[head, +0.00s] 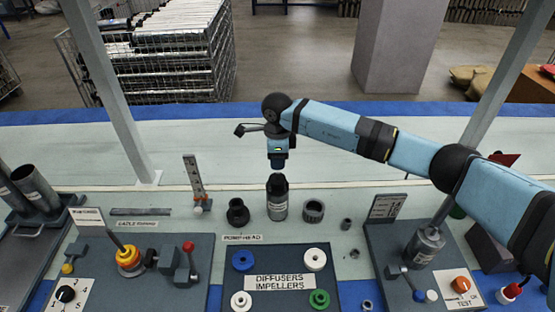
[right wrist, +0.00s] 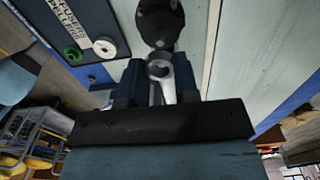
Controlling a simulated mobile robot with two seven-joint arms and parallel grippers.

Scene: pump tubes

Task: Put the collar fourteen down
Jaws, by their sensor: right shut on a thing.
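My right gripper (head: 278,166) points down above a dark-topped metal pump cylinder (head: 277,208) that stands upright on the pale bench. In the right wrist view, my right gripper (right wrist: 159,82) is shut on a small grey ring, the collar (right wrist: 158,62), seen between its two fingers. The dark round top of the cylinder (right wrist: 160,22) shows just beyond it. In the head view the collar cannot be made out at the fingertips. I cannot read any number on it. My left gripper is not in view.
A wide ring (head: 313,211) and a black flanged part (head: 238,212) stand either side of the cylinder. A small grey ring (head: 346,224) lies to the right. The diffusers and impellers board (head: 282,264) is in front. A test station (head: 394,240) is at right. Bench behind is clear.

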